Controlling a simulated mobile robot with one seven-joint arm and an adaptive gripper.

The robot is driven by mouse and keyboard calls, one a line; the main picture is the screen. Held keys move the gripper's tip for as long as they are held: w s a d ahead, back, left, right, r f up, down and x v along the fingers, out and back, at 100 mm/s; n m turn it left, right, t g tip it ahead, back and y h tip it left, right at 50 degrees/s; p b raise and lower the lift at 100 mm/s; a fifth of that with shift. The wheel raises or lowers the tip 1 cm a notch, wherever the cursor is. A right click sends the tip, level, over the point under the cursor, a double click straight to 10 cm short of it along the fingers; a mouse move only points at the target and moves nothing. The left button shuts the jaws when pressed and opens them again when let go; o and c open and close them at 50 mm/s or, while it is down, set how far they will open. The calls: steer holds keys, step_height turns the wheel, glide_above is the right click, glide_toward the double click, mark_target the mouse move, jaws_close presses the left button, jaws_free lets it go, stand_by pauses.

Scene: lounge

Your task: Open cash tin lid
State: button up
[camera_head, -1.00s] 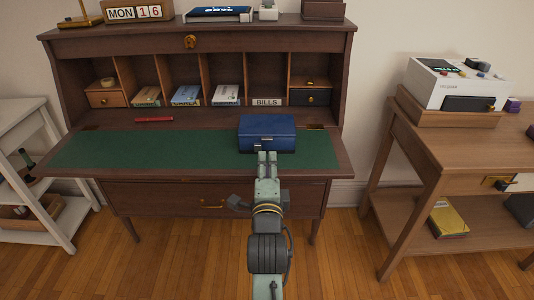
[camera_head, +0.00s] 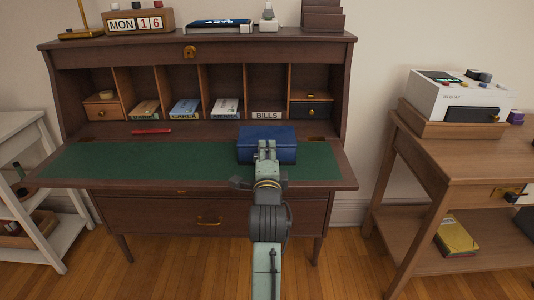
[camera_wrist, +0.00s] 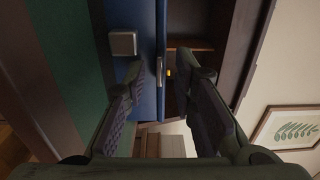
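The blue cash tin (camera_head: 284,153) sits on the green desk mat with its lid down. In the wrist view, its blue front face (camera_wrist: 143,25) is turned sideways, with a silvery latch (camera_wrist: 122,43) on it. My gripper (camera_head: 267,147) is at the tin's front edge and covers the latch in the head view. In the wrist view, my gripper (camera_wrist: 175,80) has its fingers well apart with nothing between them. One finger overlaps the tin's front; the other is past its top edge. I cannot tell whether either touches.
The wooden desk has a green mat (camera_head: 130,160), a red pen (camera_head: 151,131) and cubbies with booklets behind. A BILLS label (camera_head: 267,115) is behind the tin. A side table (camera_head: 480,150) with a white machine (camera_head: 455,98) stands right. The mat left of the tin is clear.

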jaws_close()
stand_by(0.3)
stand_by(0.6)
